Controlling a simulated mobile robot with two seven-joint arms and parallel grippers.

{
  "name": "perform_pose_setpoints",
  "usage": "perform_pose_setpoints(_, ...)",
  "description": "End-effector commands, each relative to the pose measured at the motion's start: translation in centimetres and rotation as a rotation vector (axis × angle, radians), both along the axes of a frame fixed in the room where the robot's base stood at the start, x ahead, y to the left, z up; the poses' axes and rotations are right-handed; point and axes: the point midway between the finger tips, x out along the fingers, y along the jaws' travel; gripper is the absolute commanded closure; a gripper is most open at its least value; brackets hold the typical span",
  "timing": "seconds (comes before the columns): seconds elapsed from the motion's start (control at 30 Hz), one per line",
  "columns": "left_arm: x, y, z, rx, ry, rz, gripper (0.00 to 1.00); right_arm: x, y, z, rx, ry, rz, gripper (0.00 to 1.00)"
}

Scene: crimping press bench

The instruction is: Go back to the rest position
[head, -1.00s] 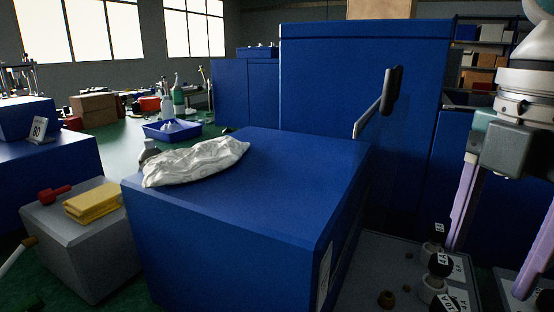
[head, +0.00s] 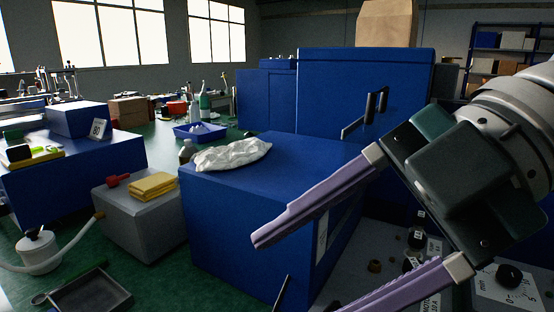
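My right gripper (head: 345,248) comes in from the right in the head view, with its two long purple fingers spread wide apart. Nothing is between the fingers. It hangs in front of the blue press housing (head: 240,215) and hides part of its right side and of the panel beside it. My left gripper is not in the picture.
A white cloth (head: 232,155) lies on the housing. A lever (head: 362,120) sticks out of the tall blue cabinet (head: 330,80). A grey box (head: 140,222) with a yellow cloth (head: 153,186) stands left. Below are a dark tray (head: 90,295) and a white bottle (head: 38,250) with a hose.

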Motion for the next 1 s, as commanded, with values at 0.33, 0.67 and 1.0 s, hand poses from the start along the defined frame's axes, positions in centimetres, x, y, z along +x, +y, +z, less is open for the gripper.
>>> perform_pose_setpoints(0.33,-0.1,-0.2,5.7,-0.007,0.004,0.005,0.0,3.7,1.6,22.4,1.086,-0.221,-0.512,0.29)
perform_pose_setpoints(0.67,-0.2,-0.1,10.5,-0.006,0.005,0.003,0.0,6.9,-15.3,12.9,0.877,0.048,-1.731,0.29)
perform_pose_setpoints(1.0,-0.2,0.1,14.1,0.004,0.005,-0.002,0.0,-12.1,-16.2,-0.5,-0.115,0.741,-1.977,0.29)
